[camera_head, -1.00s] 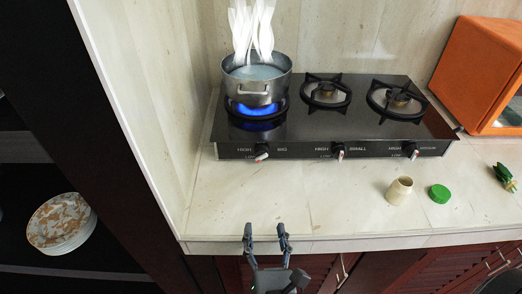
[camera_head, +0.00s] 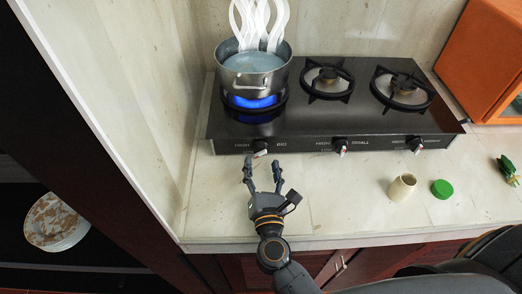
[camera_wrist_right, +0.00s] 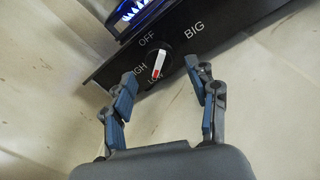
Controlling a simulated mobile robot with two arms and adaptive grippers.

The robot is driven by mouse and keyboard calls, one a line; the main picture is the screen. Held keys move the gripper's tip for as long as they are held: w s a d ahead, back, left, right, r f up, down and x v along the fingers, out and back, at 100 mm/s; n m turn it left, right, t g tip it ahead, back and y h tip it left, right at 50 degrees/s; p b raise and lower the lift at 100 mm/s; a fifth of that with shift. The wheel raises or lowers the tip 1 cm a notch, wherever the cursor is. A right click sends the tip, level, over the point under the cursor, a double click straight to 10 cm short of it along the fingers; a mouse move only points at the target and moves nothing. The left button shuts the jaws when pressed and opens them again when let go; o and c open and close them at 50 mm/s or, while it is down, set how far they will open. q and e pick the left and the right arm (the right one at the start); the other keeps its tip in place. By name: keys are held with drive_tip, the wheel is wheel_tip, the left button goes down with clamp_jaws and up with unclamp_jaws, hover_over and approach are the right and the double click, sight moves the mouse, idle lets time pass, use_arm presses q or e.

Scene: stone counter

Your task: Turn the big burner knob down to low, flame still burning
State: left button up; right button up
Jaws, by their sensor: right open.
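The big burner knob (camera_head: 260,147) is on the stove's front panel at the left, next to the word BIG. In the right wrist view the knob (camera_wrist_right: 159,63) has a white bar with a red end, which points towards the LOW label. A blue flame (camera_head: 254,102) burns under the pot (camera_head: 254,79). My right gripper (camera_head: 263,164) is open and empty over the counter, just in front of the knob. In the wrist view the knob shows ahead, between its spread fingers (camera_wrist_right: 164,80); no contact shows. My left gripper is not in view.
The stove (camera_head: 320,120) has two more knobs (camera_head: 341,147) (camera_head: 415,145) to the right. A beige jar (camera_head: 401,187), a green lid (camera_head: 441,188) and an orange box (camera_head: 483,60) are further right. A wall stands left of the stove. The counter (camera_head: 335,200) near my gripper is clear.

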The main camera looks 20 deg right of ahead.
sight(261, 155)
drive_tip(key=x, duration=0.3)
drive_tip(key=shift+p, duration=0.35)
drive_tip(key=shift+w+d, duration=0.1)
drive_tip(key=shift+w, duration=0.2)
drive_tip(key=shift+c, duration=1.1)
drive_tip(key=c, duration=1)
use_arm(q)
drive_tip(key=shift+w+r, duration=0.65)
use_arm(e)
drive_tip(key=shift+o, duration=0.2)
